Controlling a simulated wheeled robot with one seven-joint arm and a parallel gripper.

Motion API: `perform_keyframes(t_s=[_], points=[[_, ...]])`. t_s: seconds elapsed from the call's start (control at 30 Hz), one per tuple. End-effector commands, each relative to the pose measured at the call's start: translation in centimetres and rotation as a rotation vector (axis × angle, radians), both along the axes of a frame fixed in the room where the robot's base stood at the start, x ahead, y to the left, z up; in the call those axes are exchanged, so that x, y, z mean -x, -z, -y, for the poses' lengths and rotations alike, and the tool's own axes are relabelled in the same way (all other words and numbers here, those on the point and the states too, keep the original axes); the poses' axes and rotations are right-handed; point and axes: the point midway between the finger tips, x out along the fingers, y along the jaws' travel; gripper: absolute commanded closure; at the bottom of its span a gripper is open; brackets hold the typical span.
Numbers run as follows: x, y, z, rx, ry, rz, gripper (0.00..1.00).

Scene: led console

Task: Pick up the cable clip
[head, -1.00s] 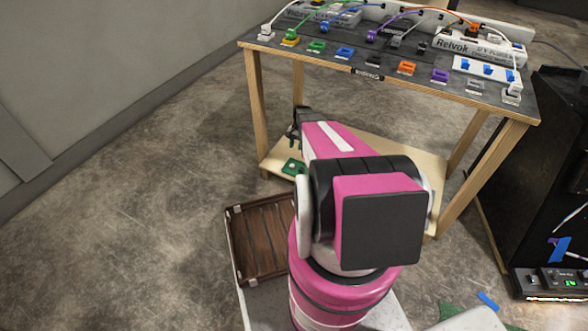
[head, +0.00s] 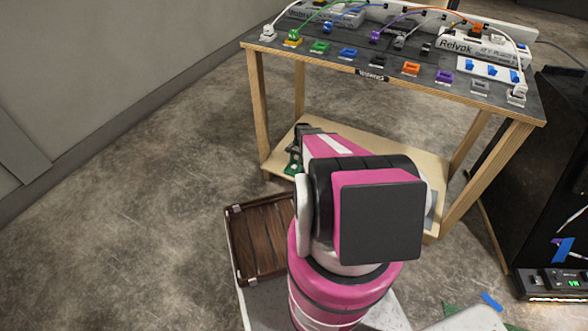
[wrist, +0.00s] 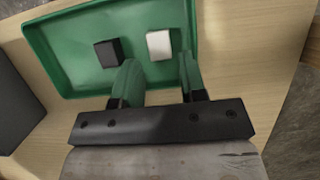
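In the wrist view a green tray (wrist: 60,50) holds a small black block (wrist: 108,53) and a small white block (wrist: 159,45). Either could be the cable clip; I cannot tell which. My gripper (wrist: 158,72) is open over the tray. The white block lies ahead of the gap between its fingers, and the black block is left of the left finger. Nothing is seen held. In the head view my gripper (head: 296,158) is at the lower shelf, beside my pink arm, and covers much of the green tray (head: 289,169).
The tray rests on the wooden lower shelf (head: 350,152) of a table. Above is the dark tabletop (head: 300,62) with coloured sockets, cables and power strips. A brown wooden box (head: 258,240) is beside my base. A black cabinet (head: 550,150) stands at right. Open floor lies left.

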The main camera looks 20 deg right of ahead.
Motion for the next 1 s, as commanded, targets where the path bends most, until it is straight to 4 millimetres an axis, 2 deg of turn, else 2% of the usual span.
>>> perform_keyframes(t_s=[0.1,0.2,0.43,0.53,0.57,1.0], points=[[0.4,1.8,-0.5,0.0,-0.001,-0.003,0.62],[0.6,2.6,-0.7,0.001,-0.001,-0.002,0.62],[0.7,2.7,-0.8,0.001,0.0,-0.001,0.62],[0.7,2.7,-0.8,0.001,0.0,-0.001,0.94],[0.7,2.7,-0.8,0.001,0.0,-0.001,0.98],[0.7,2.3,-0.8,0.001,0.0,-0.001,0.98]])
